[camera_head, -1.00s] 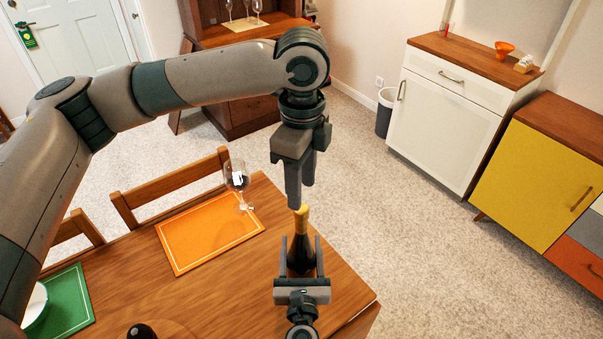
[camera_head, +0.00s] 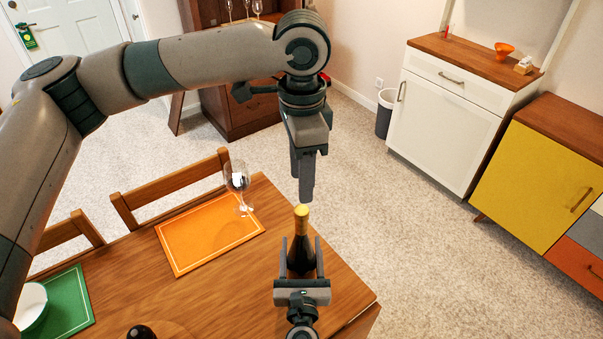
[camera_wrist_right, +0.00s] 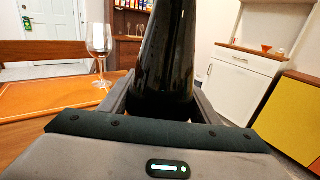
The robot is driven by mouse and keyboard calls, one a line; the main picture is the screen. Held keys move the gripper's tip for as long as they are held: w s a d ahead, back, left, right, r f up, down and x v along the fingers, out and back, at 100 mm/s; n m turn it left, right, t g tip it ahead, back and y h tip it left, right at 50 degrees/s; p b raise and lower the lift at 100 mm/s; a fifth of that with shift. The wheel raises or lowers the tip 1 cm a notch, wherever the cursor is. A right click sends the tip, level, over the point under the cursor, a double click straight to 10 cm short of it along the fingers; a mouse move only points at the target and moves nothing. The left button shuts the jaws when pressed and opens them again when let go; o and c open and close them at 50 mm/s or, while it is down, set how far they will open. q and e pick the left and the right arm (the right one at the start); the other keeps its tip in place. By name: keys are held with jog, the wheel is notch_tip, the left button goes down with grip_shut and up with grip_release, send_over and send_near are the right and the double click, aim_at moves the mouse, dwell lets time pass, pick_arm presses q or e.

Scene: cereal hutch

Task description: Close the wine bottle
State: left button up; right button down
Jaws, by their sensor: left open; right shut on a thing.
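The dark wine bottle (camera_head: 300,254) stands upright near the table's right edge, with a gold top (camera_head: 301,212). My right gripper (camera_head: 301,268) is shut on the bottle's body from the near side. In the right wrist view the bottle (camera_wrist_right: 166,60) fills the middle between the fingers, and its top is out of frame. My left gripper (camera_head: 304,195) points down just above the gold top, open and seen edge-on. Its fingertips appear close to the top, but I cannot tell whether they touch it. No separate cork can be made out.
A wine glass (camera_head: 237,180) stands at the far corner of the orange placemat (camera_head: 205,235). A green placemat (camera_head: 72,300) with a white bowl (camera_head: 33,303) lies at the left. A dark rounded object (camera_head: 141,331) is at the bottom edge. Chairs (camera_head: 170,187) stand behind the table.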

aim_at(301, 210)
pick_arm(q)
jog(key=shift+f, duration=0.1)
jog(key=shift+f, duration=3.9)
grip_shut()
jog(key=shift+o, duration=0.6)
grip_release()
notch_tip(301, 210, up, 12)
